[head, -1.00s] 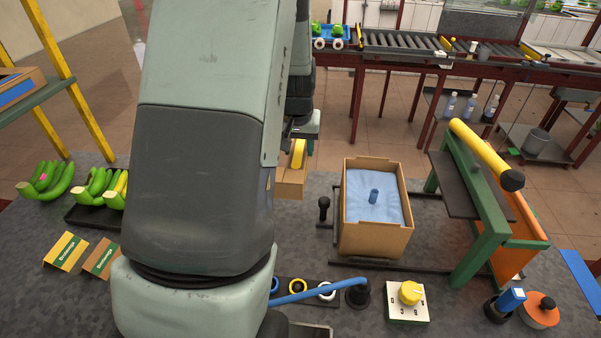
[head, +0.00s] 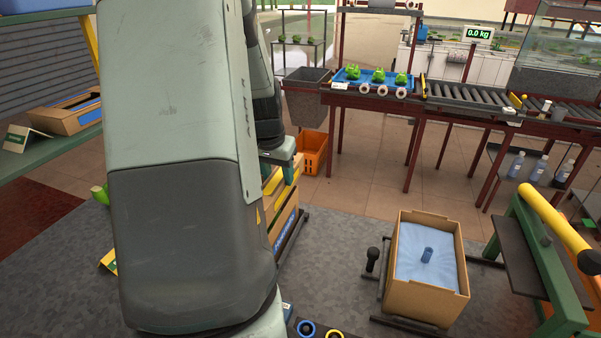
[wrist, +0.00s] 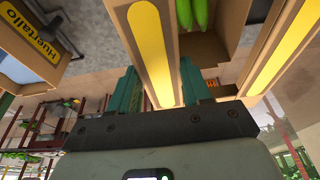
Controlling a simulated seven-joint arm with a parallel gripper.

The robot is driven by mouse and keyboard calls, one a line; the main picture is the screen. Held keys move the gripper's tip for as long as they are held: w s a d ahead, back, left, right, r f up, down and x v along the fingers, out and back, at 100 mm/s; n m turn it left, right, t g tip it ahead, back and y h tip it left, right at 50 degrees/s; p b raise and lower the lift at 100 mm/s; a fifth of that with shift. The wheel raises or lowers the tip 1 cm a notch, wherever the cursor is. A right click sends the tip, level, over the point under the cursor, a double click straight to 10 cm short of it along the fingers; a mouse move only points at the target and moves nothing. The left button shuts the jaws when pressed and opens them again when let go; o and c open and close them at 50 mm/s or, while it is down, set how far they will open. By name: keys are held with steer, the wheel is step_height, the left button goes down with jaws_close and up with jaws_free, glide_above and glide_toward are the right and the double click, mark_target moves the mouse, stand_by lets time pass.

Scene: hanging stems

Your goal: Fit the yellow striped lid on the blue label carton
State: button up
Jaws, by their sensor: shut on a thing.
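The yellow striped lid (wrist: 152,50) is cardboard with yellow bands; one band lies between my gripper's (wrist: 160,84) two teal fingers in the wrist view. A second yellow band (wrist: 290,50) shows to the right, with an opening between them and green bananas (wrist: 200,14) in it. In the head view, the blue label carton (head: 284,232) stands on the grey surface, with yellow of the lid (head: 272,181) at its top, under my gripper (head: 287,166). My arm hides much of both. I cannot tell whether the lid is seated or just above the carton.
An open carton with blue lining (head: 430,250) stands to the right, beside a black-knobbed post (head: 372,260). A green stand with a yellow roller (head: 550,215) is at far right. An orange crate (head: 312,152) lies behind. A shelf at left holds a blue-striped cardboard piece (head: 75,115).

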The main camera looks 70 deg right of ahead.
steer(key=shift+w+a+f, duration=0.1)
steer(key=shift+w+f, duration=0.05)
steer(key=shift+f, duration=3.75)
steer(key=shift+f, duration=0.6)
steer(key=o, duration=1.4)
steer(key=shift+r, duration=0.25)
steer(key=shift+r, duration=1.15)
steer(key=shift+r, duration=0.15)
steer(key=shift+r, duration=3.45)
